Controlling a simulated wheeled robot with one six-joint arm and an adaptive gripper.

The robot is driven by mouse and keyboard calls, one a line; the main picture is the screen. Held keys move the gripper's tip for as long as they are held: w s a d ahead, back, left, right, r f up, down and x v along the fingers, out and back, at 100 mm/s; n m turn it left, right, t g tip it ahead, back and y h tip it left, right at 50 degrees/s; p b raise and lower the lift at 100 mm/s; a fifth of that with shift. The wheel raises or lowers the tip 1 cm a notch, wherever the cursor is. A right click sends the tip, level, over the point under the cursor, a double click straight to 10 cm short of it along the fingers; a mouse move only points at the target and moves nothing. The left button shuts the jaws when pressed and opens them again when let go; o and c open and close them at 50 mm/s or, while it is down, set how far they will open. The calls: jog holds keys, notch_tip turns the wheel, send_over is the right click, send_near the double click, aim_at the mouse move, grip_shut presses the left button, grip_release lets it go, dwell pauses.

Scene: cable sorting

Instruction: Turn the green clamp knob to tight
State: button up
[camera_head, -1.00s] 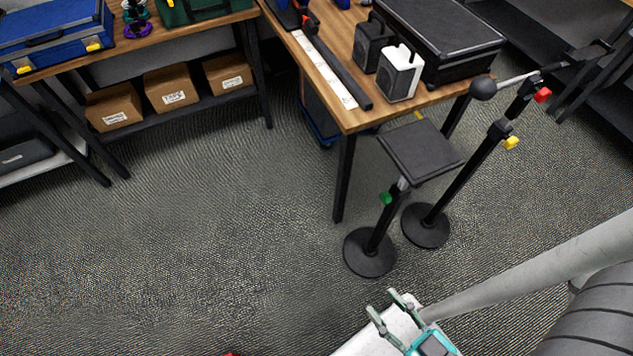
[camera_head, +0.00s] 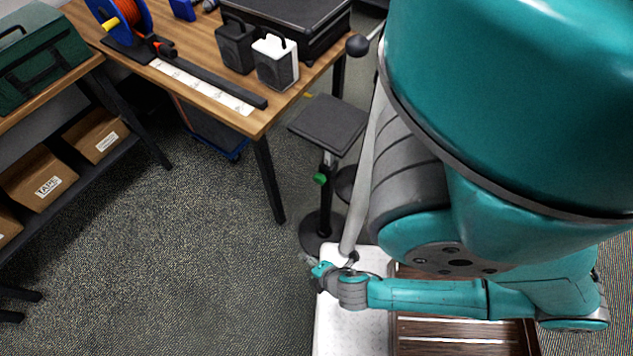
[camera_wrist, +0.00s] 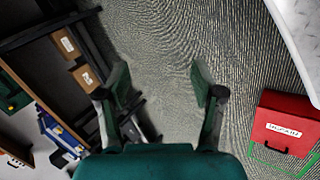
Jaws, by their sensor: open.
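The green clamp knob (camera_head: 320,178) sits on the upright pole of a black stand with a round base and a flat square top (camera_head: 329,124). The stand is beside the wooden table's near corner. My gripper (camera_head: 308,258) is low in the head view, below and slightly left of the knob and apart from it. In the wrist view my gripper (camera_wrist: 160,85) is open, with nothing between its fingers but carpet behind. The knob does not show in the wrist view, and how tight it is cannot be told.
A second stand is mostly hidden behind my arm. A red box (camera_wrist: 283,125) lies on the floor in the wrist view. Carpet at the left is clear.

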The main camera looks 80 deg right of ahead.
jog(key=d+f+n+g+h, duration=0.2)
jog(key=d+f+g+h, duration=0.15)
jog(key=d, duration=0.25)
jog(key=n+g+h, duration=0.1)
jog(key=g+h, duration=0.7)
jog(key=g, duration=0.4)
send_near(317, 182)
jog(key=shift+t+y, duration=0.25)
jog(key=shift+r+x, duration=0.1)
jog(key=shift+x, duration=2.35)
jog(key=shift+r+x, duration=0.15)
jog(key=shift+x, duration=2.35)
jog(key=shift+c, duration=0.2)
jog(key=c, duration=1.1)
